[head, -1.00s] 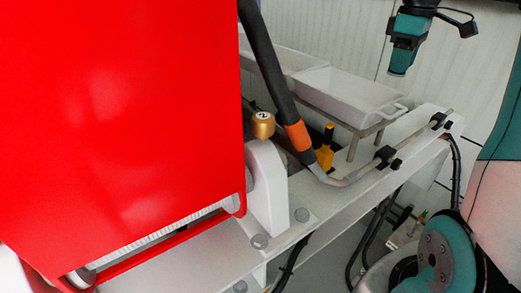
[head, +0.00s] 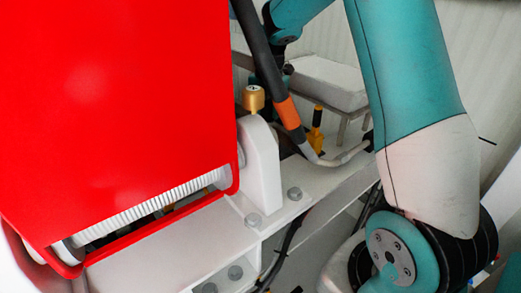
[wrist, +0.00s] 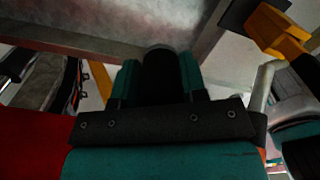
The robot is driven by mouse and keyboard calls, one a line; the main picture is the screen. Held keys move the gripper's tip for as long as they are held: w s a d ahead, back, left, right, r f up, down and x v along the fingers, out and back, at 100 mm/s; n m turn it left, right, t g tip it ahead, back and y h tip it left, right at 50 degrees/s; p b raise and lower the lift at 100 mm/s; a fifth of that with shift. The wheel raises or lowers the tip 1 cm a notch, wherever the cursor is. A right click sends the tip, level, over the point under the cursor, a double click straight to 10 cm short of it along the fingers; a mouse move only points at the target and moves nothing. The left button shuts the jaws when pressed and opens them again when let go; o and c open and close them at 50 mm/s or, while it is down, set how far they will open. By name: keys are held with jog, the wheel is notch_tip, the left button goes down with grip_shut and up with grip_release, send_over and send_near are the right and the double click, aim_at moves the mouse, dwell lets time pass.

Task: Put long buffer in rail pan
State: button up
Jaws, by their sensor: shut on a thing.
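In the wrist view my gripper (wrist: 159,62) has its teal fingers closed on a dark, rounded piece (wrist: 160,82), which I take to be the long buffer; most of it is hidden. In the head view my arm reaches across from the right, and my gripper is mostly hidden behind the black hose and red cover. The white tray (head: 325,82) at the back, on a low metal stand, looks like the rail pan. My arm covers its right part.
A red cover (head: 115,110) fills the left. A black hose with an orange band (head: 287,112) crosses in front of the tray. A white beam (head: 345,182) runs below.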

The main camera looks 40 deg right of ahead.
notch_tip(320, 180, down, 13)
jog(key=shift+r+p, duration=0.1)
jog(key=shift+p, duration=0.85)
jog(key=o, duration=0.9)
jog(key=shift+o, duration=0.2)
notch_tip(320, 180, up, 12)
jog(key=b, duration=0.2)
jog(key=shift+b, duration=0.35)
